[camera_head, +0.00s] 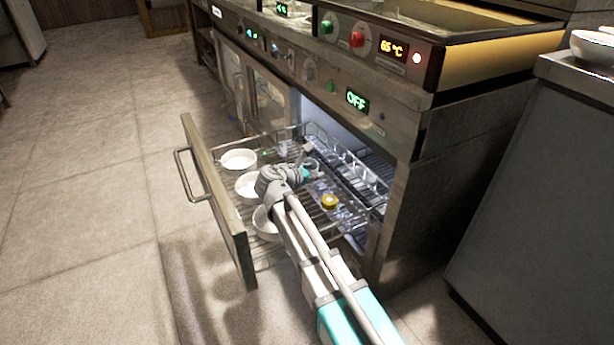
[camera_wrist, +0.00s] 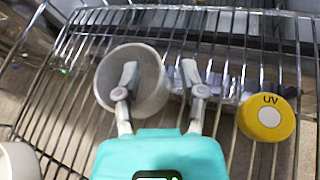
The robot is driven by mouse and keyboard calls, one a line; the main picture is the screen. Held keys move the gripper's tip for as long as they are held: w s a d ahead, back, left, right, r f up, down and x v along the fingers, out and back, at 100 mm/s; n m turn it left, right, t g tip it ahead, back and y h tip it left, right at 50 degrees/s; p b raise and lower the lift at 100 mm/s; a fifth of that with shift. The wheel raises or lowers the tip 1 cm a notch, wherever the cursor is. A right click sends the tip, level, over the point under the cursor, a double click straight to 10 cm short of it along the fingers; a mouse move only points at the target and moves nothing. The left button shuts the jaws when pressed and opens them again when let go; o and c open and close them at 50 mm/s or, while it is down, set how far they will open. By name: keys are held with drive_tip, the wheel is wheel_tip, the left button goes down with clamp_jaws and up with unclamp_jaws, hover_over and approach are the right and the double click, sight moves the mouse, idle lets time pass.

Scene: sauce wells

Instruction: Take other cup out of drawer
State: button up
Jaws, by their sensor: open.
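A translucent whitish cup (camera_wrist: 150,72) stands in the wire rack of the pulled-out drawer (camera_head: 218,200). My gripper (camera_wrist: 160,71) is open over it in the wrist view. The left finger appears over the cup's mouth and the right finger is outside its right side, so the cup's right wall lies between the fingers. Whether either finger touches the cup I cannot tell. In the head view my gripper (camera_head: 305,158) reaches down into the drawer, and the cup is mostly hidden there by the wrist.
White bowls (camera_head: 238,159) line the drawer's front side; part of one (camera_wrist: 18,160) shows at the wrist view's lower left. A yellow round object marked UV (camera_wrist: 267,117) sits right of the cup, also in the head view (camera_head: 329,201). Wire rails surround the rack.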

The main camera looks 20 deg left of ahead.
drive_tip(key=shift+w, duration=0.1)
idle(0.5)
clamp_jaws()
